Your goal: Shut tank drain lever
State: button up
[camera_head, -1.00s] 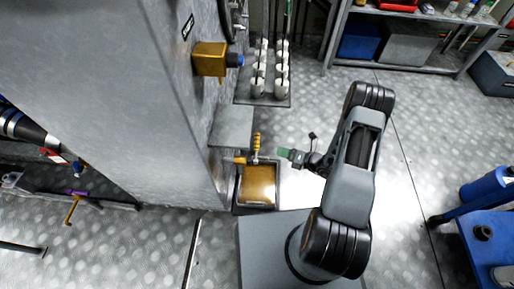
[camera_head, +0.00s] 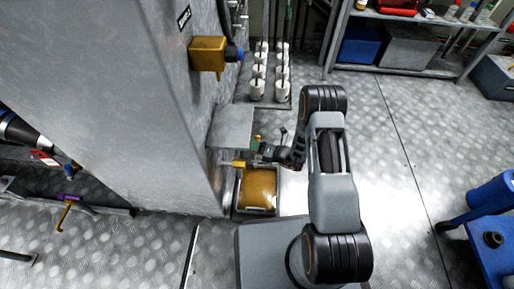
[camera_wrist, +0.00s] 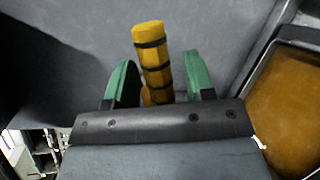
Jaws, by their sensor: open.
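The tank drain lever (camera_wrist: 153,55) is a yellow handle with black bands. In the wrist view it stands nearly upright, leaning slightly left, between the two green fingers of my gripper (camera_wrist: 158,66). The fingers are apart, with a gap visible on each side of the handle. In the head view my gripper (camera_head: 258,149) is at the lever and hides most of it. The yellow valve body (camera_head: 238,164) shows just left of it, by the tank's lower side.
A tray of amber liquid (camera_head: 257,190) lies below the valve. A grey ledge (camera_head: 231,127) juts out just behind the lever. A yellow box with a blue end (camera_head: 208,54) sticks out of the grey tank wall (camera_head: 110,90) higher up.

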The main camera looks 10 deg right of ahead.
grip_shut()
dwell(0.5)
